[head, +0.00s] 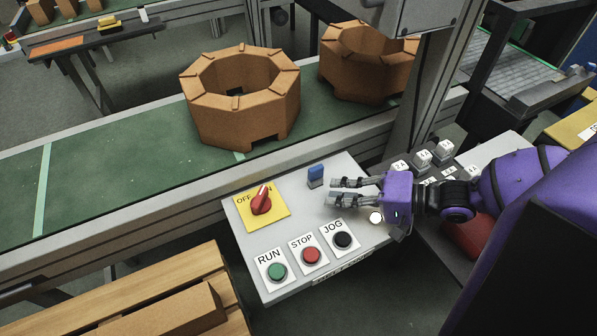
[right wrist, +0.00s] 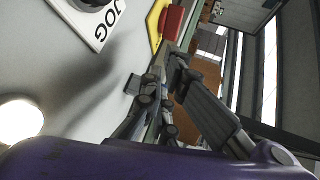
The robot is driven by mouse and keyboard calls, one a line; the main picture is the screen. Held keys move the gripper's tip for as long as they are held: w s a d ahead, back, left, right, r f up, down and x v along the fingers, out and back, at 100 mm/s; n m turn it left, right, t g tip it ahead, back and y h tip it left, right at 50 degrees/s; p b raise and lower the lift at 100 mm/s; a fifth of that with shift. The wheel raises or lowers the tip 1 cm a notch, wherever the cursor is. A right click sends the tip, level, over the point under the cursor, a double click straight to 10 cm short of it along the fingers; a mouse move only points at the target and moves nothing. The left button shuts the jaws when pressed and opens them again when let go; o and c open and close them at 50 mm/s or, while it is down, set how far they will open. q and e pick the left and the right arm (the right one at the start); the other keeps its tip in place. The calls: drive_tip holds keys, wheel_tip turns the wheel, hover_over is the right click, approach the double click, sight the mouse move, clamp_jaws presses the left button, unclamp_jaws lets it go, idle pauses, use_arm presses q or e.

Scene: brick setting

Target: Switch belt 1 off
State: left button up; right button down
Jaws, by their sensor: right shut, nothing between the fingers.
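The belt control panel (head: 290,235) is light grey. Its red rotary switch (head: 262,200) sits on a yellow plate marked OFF at the left; the label to the right is partly covered by the knob. The knob's handle points up and slightly right in the head view. The red knob also shows at the top of the right wrist view (right wrist: 172,22). My right gripper (head: 331,191) is shut and empty, its fingers pointing left over the panel, to the right of the knob and apart from it. My left gripper is out of view.
Green RUN (head: 277,271), red STOP (head: 311,255) and black JOG (head: 342,240) buttons line the panel's front. A small blue part (head: 316,176) stands near my fingertips. A white lamp (head: 376,217) glows under my gripper. Octagonal brown rings (head: 240,100) rest on the green belt (head: 110,175) behind.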

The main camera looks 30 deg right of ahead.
approach(281, 192)
drive_tip(key=a+r, duration=0.1)
drive_tip(key=w+a+r, duration=0.1)
drive_tip(key=shift+a, duration=0.3)
drive_tip(key=x, duration=0.5)
drive_tip(key=shift+w+a+r, duration=0.1)
drive_tip(key=shift+w+r, duration=0.1)
drive_tip(key=shift+r, duration=0.15)
drive_tip(key=shift+w+a+f, duration=0.1)
drive_tip(key=shift+w+a, duration=0.1)
drive_tip(key=shift+w+a+f, duration=0.1)
drive_tip(key=shift+w+f, duration=0.05)
drive_tip(key=shift+w, duration=0.45)
drive_tip(key=shift+w+b, duration=0.2)
drive_tip(key=shift+b, duration=0.1)
drive_tip(key=shift+r, duration=0.35)
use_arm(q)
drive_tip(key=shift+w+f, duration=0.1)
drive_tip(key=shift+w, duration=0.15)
use_arm(e)
wheel_tip(281, 192, up, 9)
drive_tip(key=shift+r, duration=0.25)
